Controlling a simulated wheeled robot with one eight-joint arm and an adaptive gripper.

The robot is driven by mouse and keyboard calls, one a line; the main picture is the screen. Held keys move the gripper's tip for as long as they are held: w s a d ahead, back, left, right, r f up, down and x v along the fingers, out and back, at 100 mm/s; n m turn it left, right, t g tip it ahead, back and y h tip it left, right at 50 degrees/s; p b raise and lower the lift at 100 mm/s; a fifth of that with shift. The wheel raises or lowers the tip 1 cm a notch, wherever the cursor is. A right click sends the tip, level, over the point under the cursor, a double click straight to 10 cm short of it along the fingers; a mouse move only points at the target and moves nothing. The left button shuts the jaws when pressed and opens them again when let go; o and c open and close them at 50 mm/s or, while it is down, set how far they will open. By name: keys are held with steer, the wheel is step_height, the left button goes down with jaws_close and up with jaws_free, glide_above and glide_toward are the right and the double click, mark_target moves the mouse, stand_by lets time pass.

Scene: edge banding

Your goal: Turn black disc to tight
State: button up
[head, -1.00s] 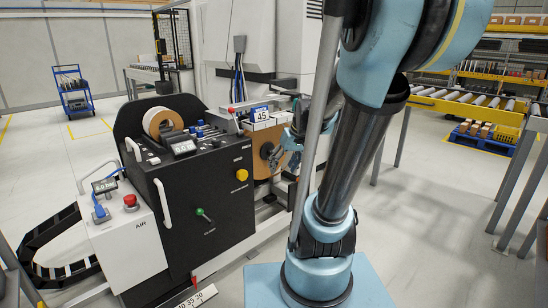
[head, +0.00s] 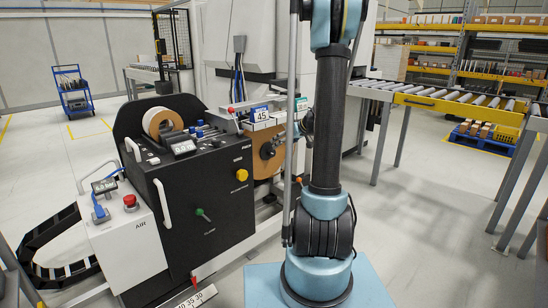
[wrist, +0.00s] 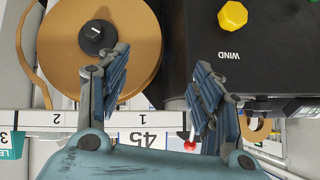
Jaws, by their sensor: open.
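The black disc (wrist: 97,37) is a round dark knob with a small white mark, at the centre of a brown roll (wrist: 146,34) in the wrist view. It also shows in the head view (head: 267,151), on the face of the brown roll at the right end of the black machine. My gripper (wrist: 160,58) is open and empty in the wrist view. Its left finger is near the disc's lower right in the picture, with no clear contact. In the head view I cannot make out my gripper behind the arm.
A black machine (head: 215,185) with a yellow knob (head: 241,175), green lever and white handles stands beside the roll. In the wrist view a white numbered scale (wrist: 60,119) crosses behind my fingers. A roller conveyor (head: 455,100) is at the right. Clear floor lies between.

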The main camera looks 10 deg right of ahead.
steer(key=w+d+f+t, duration=0.2)
steer(key=w+d+f, duration=0.25)
steer(key=w, duration=0.35)
steer(key=n+t+y, duration=0.1)
glide_toward(274, 154)
steer(key=x, duration=0.9)
steer(key=shift+w+a, duration=0.15)
steer(key=shift+a, duration=0.2)
